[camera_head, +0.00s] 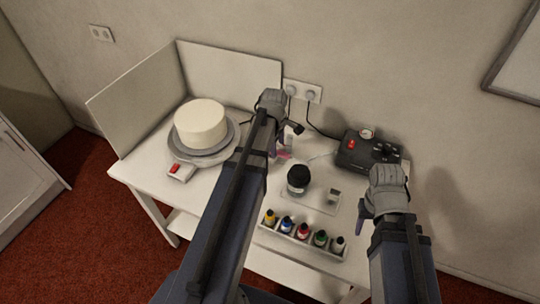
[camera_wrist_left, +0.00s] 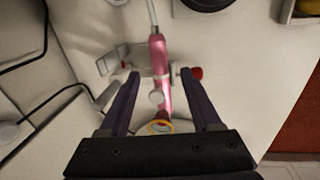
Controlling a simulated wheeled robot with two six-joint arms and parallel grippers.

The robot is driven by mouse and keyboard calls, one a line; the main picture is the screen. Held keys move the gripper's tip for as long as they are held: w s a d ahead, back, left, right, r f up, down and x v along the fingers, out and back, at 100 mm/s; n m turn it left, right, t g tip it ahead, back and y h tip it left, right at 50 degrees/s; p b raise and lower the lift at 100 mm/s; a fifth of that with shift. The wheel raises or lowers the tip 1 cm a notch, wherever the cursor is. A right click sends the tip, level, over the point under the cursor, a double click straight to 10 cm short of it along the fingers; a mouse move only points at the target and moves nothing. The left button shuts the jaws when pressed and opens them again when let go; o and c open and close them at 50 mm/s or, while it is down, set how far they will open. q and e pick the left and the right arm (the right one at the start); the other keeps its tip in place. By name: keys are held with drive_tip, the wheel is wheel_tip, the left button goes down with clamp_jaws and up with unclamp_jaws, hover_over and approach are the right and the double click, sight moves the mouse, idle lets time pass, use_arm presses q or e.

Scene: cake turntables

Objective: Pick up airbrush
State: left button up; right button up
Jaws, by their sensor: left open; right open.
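The pink airbrush (camera_wrist_left: 157,55) lies between the two open fingers of my left gripper (camera_wrist_left: 160,80) in the left wrist view, with a pale hose at its far end and a yellow ring near the gripper's base. The fingers stand apart on either side of it. I cannot tell whether they touch it. A small part of the airbrush (camera_head: 285,154) shows in the head view, beside my left gripper (camera_head: 283,140) and partly hidden by my left arm. My right gripper (camera_head: 363,212) is open and empty at the right of the table.
A white cake (camera_head: 201,122) stands on a turntable (camera_head: 180,151) at the left, before white panels (camera_head: 135,100). A black compressor (camera_head: 359,154) stands at the back right. A dark jar (camera_head: 298,180) and a tray of several colour bottles (camera_head: 338,257) are on the white table (camera_head: 150,181).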

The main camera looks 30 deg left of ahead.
sight(280, 152)
use_arm(q)
drive_tip(key=f+b, duration=0.3)
drive_tip(key=w+f+b, duration=0.1)
drive_tip(key=f+b, duration=0.1)
drive_tip(key=shift+d+f, duration=0.2)
drive_tip(key=shift+d, duration=0.15)
use_arm(e)
wheel_tip(280, 152, down, 5)
drive_tip(key=shift+f, duration=0.2)
use_arm(q)
drive_tip(key=shift+r, duration=0.1)
use_arm(e)
drive_tip(key=shift+r, duration=0.1)
use_arm(q)
drive_tip(key=shift+s, duration=0.1)
drive_tip(key=shift+c, duration=0.4)
clamp_jaws()
